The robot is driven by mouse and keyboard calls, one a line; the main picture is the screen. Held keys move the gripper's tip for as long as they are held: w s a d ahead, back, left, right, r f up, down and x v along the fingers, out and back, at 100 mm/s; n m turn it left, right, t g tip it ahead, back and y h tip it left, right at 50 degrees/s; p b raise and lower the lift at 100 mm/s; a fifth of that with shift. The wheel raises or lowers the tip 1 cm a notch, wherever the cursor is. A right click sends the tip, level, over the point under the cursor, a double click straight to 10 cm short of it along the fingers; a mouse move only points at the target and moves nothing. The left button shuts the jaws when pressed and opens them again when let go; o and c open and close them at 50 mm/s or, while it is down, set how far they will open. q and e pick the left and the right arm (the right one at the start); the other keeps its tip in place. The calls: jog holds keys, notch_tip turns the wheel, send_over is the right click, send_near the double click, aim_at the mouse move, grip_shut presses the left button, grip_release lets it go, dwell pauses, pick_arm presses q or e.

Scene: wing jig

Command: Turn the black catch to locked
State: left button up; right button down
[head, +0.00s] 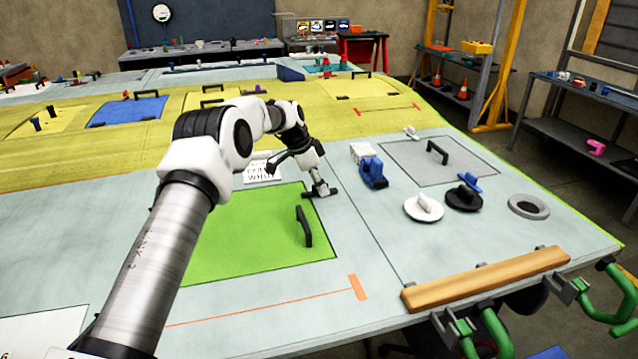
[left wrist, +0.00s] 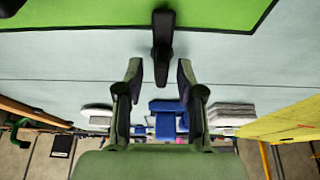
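The black catch (left wrist: 162,36) lies at the edge of the green panel (left wrist: 90,14) in the left wrist view, its bar crossing from the green onto the pale grey surface. In the head view my left gripper (head: 318,183) points down at the right edge of the green panel (head: 250,245), partly covering the catch (head: 325,192). My right gripper is not in view.
A black handle (head: 304,226) stands on the green panel. To the right are a blue tool (head: 373,172), a white knob (head: 424,207), a black knob (head: 464,198) and a grey ring (head: 528,206). A wooden bar (head: 487,279) lies along the front edge.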

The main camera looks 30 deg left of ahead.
pick_arm(q)
jog(key=v, duration=1.2)
